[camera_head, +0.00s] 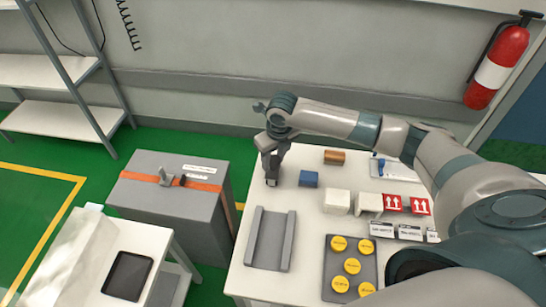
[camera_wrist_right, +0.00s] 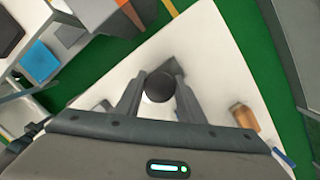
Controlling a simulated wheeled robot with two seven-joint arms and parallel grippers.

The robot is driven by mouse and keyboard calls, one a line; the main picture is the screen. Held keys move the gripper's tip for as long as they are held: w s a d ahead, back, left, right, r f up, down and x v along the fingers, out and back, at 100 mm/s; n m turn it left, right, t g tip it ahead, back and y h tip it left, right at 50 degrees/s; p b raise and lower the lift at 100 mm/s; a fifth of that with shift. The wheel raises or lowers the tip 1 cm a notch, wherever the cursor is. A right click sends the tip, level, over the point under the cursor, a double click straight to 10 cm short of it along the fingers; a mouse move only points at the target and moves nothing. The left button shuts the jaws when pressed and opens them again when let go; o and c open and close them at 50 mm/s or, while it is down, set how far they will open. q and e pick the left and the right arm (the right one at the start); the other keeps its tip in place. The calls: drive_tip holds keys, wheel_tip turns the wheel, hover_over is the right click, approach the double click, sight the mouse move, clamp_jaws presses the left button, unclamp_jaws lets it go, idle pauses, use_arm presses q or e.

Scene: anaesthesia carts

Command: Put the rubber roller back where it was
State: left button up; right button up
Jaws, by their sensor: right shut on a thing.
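My right gripper (camera_head: 271,168) is over the back left corner of the white table, to the left of the blue block. In the right wrist view, my right gripper (camera_wrist_right: 158,88) is shut on a dark round-ended thing, which looks like the rubber roller (camera_wrist_right: 159,87). The roller sits between the two fingers with its round end facing the camera. In the head view, it is mostly hidden by the gripper. I cannot tell whether it touches the table. My left gripper does not show in either view.
The white table (camera_head: 249,281) carries a blue block (camera_head: 308,179), a copper-coloured cylinder (camera_head: 334,157), white blocks, a grey channel-shaped holder (camera_head: 270,240) and a dark tray (camera_head: 330,285) with several yellow discs. A grey case (camera_head: 185,215) with an orange strap stands left of the table.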

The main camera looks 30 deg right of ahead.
drive_tip(key=shift+f, duration=0.15)
drive_tip(key=o, duration=0.9)
drive_tip(key=shift+o, duration=0.2)
drive_tip(key=shift+r, duration=0.2)
wheel_tip(320, 180, up, 12)
drive_tip(key=s+b, duration=0.2)
drive_tip(key=b, duration=0.1)
drive_tip(key=shift+d, duration=0.15)
drive_tip(key=shift+f, duration=0.2)
